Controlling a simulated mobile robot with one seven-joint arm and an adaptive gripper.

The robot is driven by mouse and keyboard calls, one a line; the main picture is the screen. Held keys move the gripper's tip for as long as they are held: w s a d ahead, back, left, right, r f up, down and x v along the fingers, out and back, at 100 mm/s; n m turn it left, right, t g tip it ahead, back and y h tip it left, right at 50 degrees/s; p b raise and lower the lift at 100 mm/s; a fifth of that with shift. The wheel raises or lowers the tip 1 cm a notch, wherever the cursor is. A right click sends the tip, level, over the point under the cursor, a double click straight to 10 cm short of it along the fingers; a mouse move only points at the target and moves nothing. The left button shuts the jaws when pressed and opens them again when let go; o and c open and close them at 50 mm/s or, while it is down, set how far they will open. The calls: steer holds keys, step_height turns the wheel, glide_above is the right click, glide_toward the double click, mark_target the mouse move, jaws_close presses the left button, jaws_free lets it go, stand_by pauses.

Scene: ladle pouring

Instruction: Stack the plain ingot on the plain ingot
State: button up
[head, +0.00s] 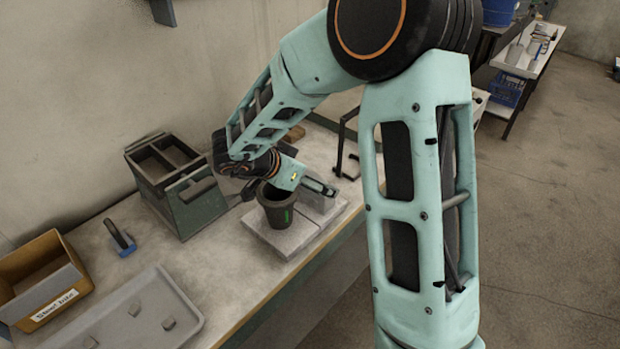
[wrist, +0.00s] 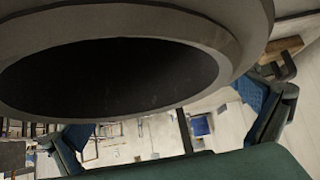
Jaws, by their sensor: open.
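Small grey blocks (head: 168,323) lie apart on a grey tray at the lower left in the head view; they may be the plain ingots, but I cannot tell for sure. No block is seen stacked on another. My gripper (wrist: 172,120) is open, its blue-padded fingers spread at left and right in the wrist view. In the head view it is beside a dark pot (head: 279,212), partly hidden by my arm. The pot's wide dark mouth (wrist: 110,78) fills the upper wrist view, very near the camera. I cannot see an ingot between the fingers.
The pot stands on grey slabs (head: 262,238) near the bench's front edge. A green metal box (head: 195,210) is behind left. The grey tray (head: 192,302), a blue-based tool (head: 122,240) and an orange-brown labelled bin (head: 28,262) are farther left. Bare bench lies between tray and slabs.

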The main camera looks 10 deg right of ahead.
steer(key=p+v, duration=0.2)
steer(key=v, duration=1)
